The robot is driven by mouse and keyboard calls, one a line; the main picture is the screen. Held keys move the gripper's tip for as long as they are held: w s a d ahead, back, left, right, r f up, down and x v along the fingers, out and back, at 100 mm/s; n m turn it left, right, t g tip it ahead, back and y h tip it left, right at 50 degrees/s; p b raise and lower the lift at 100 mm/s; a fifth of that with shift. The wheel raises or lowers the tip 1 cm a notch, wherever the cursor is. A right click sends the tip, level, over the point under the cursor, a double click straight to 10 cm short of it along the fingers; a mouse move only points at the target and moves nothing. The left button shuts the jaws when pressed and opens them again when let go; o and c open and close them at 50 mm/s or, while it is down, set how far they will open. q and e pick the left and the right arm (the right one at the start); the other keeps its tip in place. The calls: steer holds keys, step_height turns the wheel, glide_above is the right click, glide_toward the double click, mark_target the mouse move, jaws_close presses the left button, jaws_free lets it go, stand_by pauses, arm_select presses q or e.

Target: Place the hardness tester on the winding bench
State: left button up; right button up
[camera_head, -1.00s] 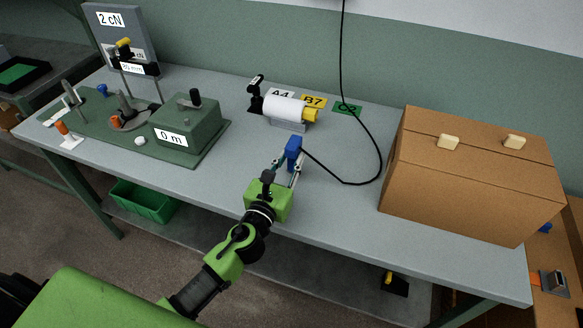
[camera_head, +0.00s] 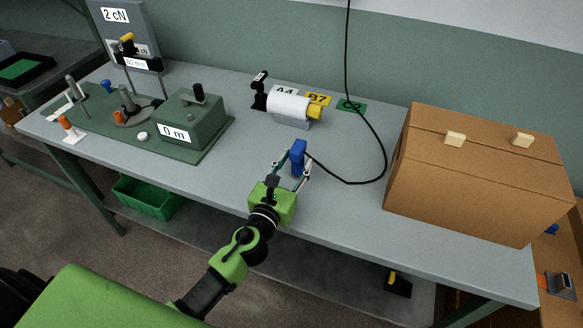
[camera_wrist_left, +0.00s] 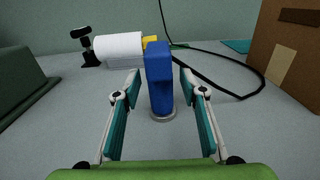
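The hardness tester is most likely the upright blue block (camera_head: 298,158) with a black cable, in the middle of the winding bench (camera_head: 225,190). In the left wrist view the blue block (camera_wrist_left: 159,75) stands on a round metal foot, which appears to rest on the bench top. My left gripper (camera_head: 291,166) is at the block with one finger on each side. In the wrist view a gap shows between each finger and the block, so the gripper (camera_wrist_left: 159,85) is open. My right gripper is out of view.
A white roll on a holder (camera_head: 288,107) stands behind the block, near cards marked A4, B7 and C2. A cardboard box (camera_head: 470,185) stands right. A green device marked 0 m (camera_head: 187,122) stands left. The black cable (camera_head: 380,160) loops right of the block. Bare bench lies between.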

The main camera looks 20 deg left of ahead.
arm_select(q)
steer(key=shift+s, duration=0.3)
steer(key=s+b, duration=0.1)
steer(key=s, duration=0.6)
steer(key=s+b, duration=0.1)
steer(key=s, duration=0.2)
steer(key=shift+s+a+b, duration=0.3)
steer(key=shift+b, duration=0.05)
steer(key=shift+s+r, duration=0.15)
steer(key=shift+s, duration=0.3)
